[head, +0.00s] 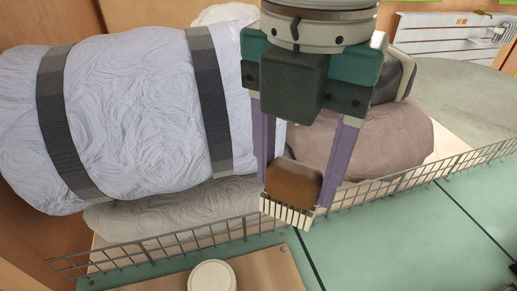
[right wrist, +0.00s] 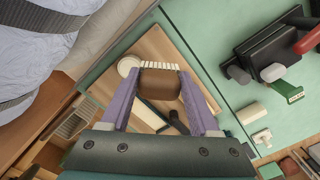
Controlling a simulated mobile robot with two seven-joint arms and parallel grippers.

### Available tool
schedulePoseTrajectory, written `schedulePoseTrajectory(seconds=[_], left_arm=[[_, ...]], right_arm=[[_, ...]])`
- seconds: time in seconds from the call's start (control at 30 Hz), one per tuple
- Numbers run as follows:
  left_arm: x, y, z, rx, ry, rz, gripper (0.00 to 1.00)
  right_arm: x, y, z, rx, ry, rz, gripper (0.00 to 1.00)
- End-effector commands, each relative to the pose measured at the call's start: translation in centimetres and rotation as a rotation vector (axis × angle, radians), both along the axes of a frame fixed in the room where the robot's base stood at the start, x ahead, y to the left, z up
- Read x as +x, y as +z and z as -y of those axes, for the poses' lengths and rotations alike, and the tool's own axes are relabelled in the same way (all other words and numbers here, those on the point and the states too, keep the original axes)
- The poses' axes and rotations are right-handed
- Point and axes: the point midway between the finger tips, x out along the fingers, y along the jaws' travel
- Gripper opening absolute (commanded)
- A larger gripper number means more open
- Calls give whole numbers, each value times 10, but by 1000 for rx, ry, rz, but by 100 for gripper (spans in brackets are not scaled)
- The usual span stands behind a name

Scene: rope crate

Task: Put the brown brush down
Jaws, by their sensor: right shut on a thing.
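The brown brush (head: 294,183), with a row of pale bristles, is held between the purple fingers of my right gripper (head: 296,190). The bristles point down, over the wire rail in the head view. In the right wrist view the brown brush (right wrist: 160,86) sits between the fingertips of my right gripper (right wrist: 161,92), with a wooden board (right wrist: 152,48) and green surface below. The gap below it cannot be judged exactly. My left gripper is not in view.
A wire rail (head: 180,242) edges the shelf holding a strapped, light-blue roll (head: 135,110) and grey and brownish bundles. A white round piece (head: 212,276) sits on the board. The green surface (head: 400,240) is clear at right; the wrist view shows a black item (right wrist: 270,50).

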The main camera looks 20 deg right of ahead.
Motion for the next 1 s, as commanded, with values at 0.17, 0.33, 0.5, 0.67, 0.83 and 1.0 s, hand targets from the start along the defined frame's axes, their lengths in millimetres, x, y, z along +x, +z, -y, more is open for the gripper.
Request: schedulePoseTrajectory(seconds=[0.17,0.33,0.5,0.67,0.83,1.0], left_arm=[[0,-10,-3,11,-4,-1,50],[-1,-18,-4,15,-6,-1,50],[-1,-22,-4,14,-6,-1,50],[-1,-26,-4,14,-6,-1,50],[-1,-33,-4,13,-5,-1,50],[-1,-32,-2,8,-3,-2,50]], right_arm=[[-1,-58,1,-2,-2,-6,2],[-1,-103,0,0,-2,-4,2],[0,-125,0,1,0,-1,2],[0,-143,0,-1,0,-1,2],[0,-168,0,-1,0,-1,2],[1,-171,0,0,1,1,2]])
